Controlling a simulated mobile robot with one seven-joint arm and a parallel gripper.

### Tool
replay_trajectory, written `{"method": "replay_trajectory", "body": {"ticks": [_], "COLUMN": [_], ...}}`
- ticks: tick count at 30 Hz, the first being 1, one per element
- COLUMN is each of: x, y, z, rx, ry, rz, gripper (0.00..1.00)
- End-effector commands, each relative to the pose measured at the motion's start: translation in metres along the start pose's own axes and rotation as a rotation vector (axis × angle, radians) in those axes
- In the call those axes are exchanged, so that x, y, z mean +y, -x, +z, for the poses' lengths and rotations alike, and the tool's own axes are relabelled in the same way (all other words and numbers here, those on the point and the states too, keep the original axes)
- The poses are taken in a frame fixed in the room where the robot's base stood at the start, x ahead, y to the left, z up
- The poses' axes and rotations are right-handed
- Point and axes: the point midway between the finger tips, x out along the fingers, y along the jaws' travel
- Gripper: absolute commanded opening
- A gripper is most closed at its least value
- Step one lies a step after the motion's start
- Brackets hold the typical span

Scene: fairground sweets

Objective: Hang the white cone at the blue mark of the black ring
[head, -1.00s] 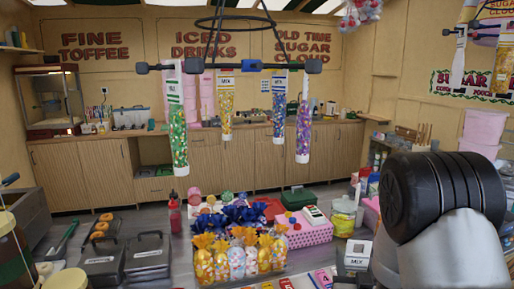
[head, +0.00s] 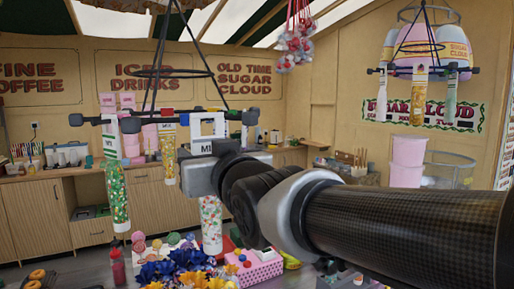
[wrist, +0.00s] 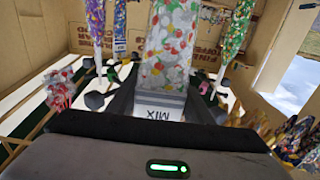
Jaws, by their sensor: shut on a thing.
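My gripper (head: 203,163) is shut on the white cone (head: 210,222), a clear tube of mixed-colour sweets with a white MIX label. The cone hangs upright below the gripper, and its white hanger loop (head: 207,122) stands above, in front of the black ring (head: 180,72). In the wrist view the cone (wrist: 172,45) rises from between the fingers. I cannot tell whether the loop touches the ring. A green-sweet cone (head: 117,195) and a yellow one (head: 168,155) hang from the ring.
A second hanging rack (head: 420,70) with cones is at the upper right. Red and white sweets (head: 295,45) hang from the roof. Below stand a pink box (head: 262,270), blue bows (head: 160,270) and a red bottle (head: 116,268). Pink tubs (head: 407,160) stand at the right.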

Motion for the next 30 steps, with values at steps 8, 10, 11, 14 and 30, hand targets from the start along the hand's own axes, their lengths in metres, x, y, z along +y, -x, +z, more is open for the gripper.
{"method": "replay_trajectory", "body": {"ticks": [8,10,11,14,30], "x": [-0.004,-0.003,-0.003,-0.004,-0.004], "y": [-0.003,-0.007,-0.009,-0.015,-0.028], "z": [-0.006,-0.006,-0.006,-0.005,-0.004], "rx": [-0.002,-0.002,-0.002,-0.001,0.0], "ry": [-0.001,-0.001,-0.001,-0.001,-0.001], "rz": [-0.004,-0.004,-0.004,-0.005,-0.004], "gripper": [0.1,0.1,0.1,0.1,0.1]}}
